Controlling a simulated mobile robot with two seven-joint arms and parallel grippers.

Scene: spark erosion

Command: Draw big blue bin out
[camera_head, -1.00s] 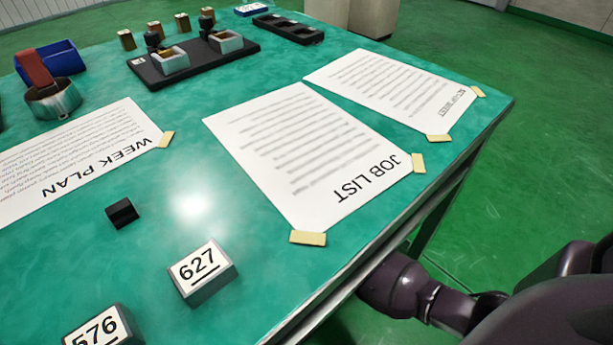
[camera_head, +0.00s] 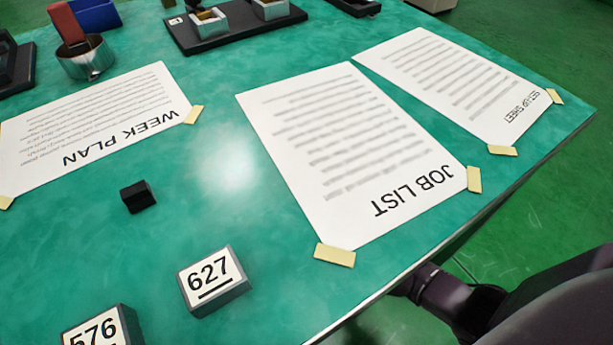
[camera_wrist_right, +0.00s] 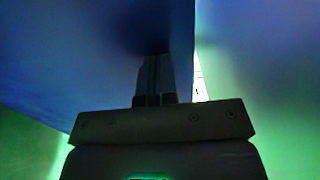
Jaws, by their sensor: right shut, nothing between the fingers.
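A large, dark blue surface (camera_wrist_right: 75,50) fills much of the right wrist view. It looks like a wall of the big blue bin, but its rim and full shape are out of view. My right gripper (camera_wrist_right: 155,62) is shut and empty, with its fingers in front of this surface. I cannot tell whether they touch it. In the head view, my right arm hangs beyond the table's edge at the lower right, and its gripper is hidden. My left gripper is not in view.
The green table (camera_head: 80,235) bears taped sheets, a 627 block (camera_head: 213,280), a 576 block (camera_head: 97,330) and a small black block (camera_head: 138,196). A small blue container (camera_head: 97,14) and a metal ring (camera_head: 86,60) are at the back left. Green floor shows at right.

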